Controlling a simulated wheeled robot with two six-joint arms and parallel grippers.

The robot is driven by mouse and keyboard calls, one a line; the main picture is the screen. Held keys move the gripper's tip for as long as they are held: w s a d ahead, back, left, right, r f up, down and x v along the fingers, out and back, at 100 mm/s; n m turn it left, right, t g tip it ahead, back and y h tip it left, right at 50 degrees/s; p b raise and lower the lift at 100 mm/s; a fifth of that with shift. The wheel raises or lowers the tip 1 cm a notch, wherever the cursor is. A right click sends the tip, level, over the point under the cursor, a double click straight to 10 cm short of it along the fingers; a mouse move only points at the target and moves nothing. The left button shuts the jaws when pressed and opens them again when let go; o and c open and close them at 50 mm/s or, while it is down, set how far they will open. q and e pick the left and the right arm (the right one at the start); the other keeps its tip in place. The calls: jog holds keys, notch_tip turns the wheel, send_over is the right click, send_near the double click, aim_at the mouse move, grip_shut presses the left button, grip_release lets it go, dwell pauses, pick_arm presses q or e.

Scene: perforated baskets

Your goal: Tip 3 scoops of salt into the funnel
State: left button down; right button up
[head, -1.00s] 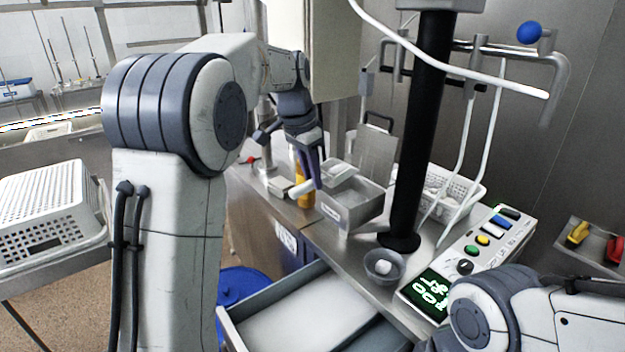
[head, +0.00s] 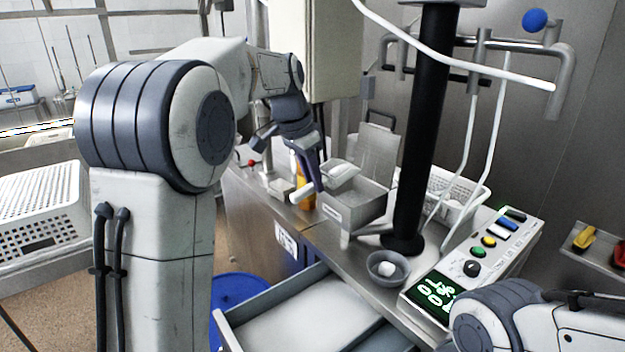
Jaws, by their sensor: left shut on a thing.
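My left gripper (head: 310,172) is shut on a scoop, with its pale handle (head: 301,193) sticking out below the fingers. The scoop's pale bowl (head: 342,174) is over the left rim of an open metal box (head: 345,213) with a raised lid; whether it touches the rim is unclear. Whether the scoop holds salt cannot be told. I cannot tell for sure which thing is the funnel; the metal box has a spout-like part below its front. A pale mass, possibly salt, fills the open drawer (head: 227,330). My right arm enters at bottom right; its gripper is out of view.
A black post (head: 420,140) stands on the steel counter. A grey bowl (head: 374,276) with a white lump sits beside a control panel (head: 478,258). White perforated baskets (head: 40,212) are at left and behind the post.

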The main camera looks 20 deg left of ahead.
pick_arm(q)
jog(key=t+y+b, duration=0.1)
jog(key=b, duration=0.1)
jog(key=d+y+b, duration=0.1)
jog(key=b, duration=0.1)
jog(key=shift+s+f+t+y, duration=0.1)
jog(key=shift+s+t+y, duration=0.2)
jog(key=shift+t+y, duration=0.1)
dwell(0.5)
jog(key=y+b, duration=0.1)
jog(key=b, duration=0.1)
jog(key=d+t+y+b, duration=0.1)
jog(key=b, duration=0.1)
jog(key=y+b, duration=0.1)
jog(key=shift+s+d+f+n+t+b, duration=0.15)
jog(key=shift+s+f+n+t+b, duration=0.15)
jog(key=shift+n+b, duration=0.1)
dwell(0.4)
dwell(0.4)
